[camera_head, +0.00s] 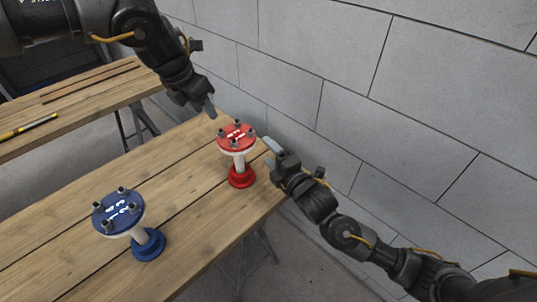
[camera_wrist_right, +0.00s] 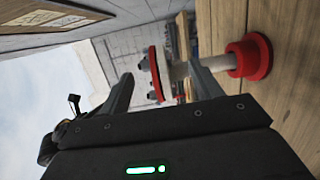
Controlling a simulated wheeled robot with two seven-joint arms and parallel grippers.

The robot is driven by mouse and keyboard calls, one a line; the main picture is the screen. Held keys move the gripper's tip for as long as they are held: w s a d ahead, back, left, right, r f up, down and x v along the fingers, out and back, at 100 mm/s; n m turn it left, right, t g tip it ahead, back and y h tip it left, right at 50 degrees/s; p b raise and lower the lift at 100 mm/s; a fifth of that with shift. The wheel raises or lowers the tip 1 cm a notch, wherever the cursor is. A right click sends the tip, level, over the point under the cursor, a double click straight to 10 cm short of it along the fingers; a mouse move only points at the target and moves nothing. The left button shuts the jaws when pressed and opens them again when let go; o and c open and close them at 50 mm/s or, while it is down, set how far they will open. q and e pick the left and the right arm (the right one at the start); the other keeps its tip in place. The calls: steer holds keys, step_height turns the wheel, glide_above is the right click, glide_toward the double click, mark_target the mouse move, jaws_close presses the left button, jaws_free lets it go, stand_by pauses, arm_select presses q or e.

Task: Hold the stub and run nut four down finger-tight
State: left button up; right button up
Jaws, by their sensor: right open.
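A red flanged stub (camera_head: 237,137) stands upright on the wooden table, with a white pipe, a red base and several grey nuts on studs around its top flange. It also shows in the right wrist view (camera_wrist_right: 157,72), turned sideways. A blue flanged stub (camera_head: 118,212) of the same form stands nearer the front left. My left gripper (camera_head: 207,106) is above and left of the red flange, apart from it; its finger gap cannot be made out. My right gripper (camera_head: 269,152) is open beside the red stub's right side, empty; its fingers show in the wrist view (camera_wrist_right: 162,92).
The wooden table (camera_head: 185,165) has bare planks between the two stubs. A grey block wall (camera_head: 330,75) runs close behind the table's right side. A second wooden bench (camera_head: 85,97) at upper left carries a yellow-black tool (camera_head: 28,126).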

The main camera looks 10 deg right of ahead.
mark_target(241, 125)
steer(key=x, duration=0.3)
steer(key=r+x, duration=0.1)
steer(key=x, duration=0.2)
steer(key=a+x, duration=0.1)
steer(key=x, duration=0.3)
steer(key=shift+s+a+r, duration=0.1)
steer(key=shift+s+r, duration=0.05)
jaws_close()
stand_by(0.5)
stand_by(0.4)
